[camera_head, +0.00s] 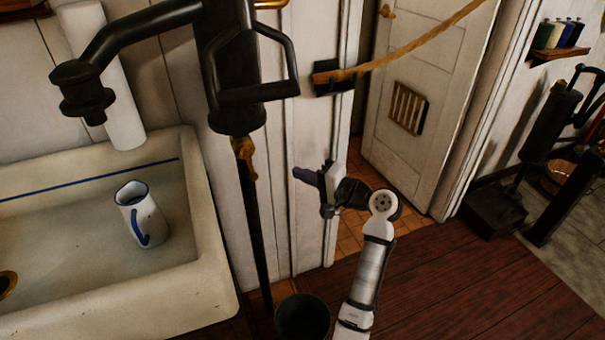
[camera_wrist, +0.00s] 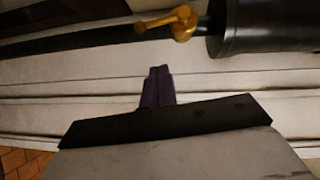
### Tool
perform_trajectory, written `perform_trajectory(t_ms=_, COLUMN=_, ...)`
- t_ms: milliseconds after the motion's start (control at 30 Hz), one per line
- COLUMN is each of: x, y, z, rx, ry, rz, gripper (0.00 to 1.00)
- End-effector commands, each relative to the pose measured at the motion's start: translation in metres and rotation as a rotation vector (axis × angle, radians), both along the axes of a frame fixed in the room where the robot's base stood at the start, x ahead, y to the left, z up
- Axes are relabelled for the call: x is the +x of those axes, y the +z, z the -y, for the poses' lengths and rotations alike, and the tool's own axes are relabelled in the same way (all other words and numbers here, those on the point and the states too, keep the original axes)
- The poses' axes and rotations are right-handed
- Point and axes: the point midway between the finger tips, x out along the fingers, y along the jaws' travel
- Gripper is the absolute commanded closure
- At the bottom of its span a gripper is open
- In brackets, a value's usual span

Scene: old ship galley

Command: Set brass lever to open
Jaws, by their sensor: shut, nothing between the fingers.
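The brass lever (camera_head: 246,158) sits on the black pipe just below the black pump body (camera_head: 236,110). Its handle hangs down along the pipe. In the wrist view the lever (camera_wrist: 172,22) is at the top, left of the black cylinder (camera_wrist: 262,28), with its handle pointing left along the pipe. My gripper (camera_head: 300,174) is to the right of the lever and a little lower, in front of the white panelled wall, apart from the lever. Its dark purple fingers (camera_wrist: 158,78) are closed together and empty.
A white sink (camera_head: 190,300) with a white-and-blue jug (camera_head: 141,214) is at left. A dark bucket (camera_head: 303,318) stands on the floor below the pump. A rope (camera_head: 425,40) crosses the doorway from a wall bracket. Wooden floor lies open at right.

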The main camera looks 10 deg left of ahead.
Motion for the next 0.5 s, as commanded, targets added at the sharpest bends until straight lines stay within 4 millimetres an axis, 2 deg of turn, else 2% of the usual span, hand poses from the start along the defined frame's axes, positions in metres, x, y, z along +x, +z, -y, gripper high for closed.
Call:
perform_trajectory(t_ms=100, x=0.01, y=0.001, z=-0.026, rx=0.0, ry=0.004, rz=-0.001, gripper=1.0)
perform_trajectory(t_ms=300, x=0.025, y=-0.002, z=-0.064, rx=-0.001, ry=0.002, rz=0.0, gripper=1.0)
perform_trajectory(t_ms=500, x=0.013, y=-0.007, z=-0.088, rx=-0.002, ry=-0.001, rz=0.002, gripper=1.0)
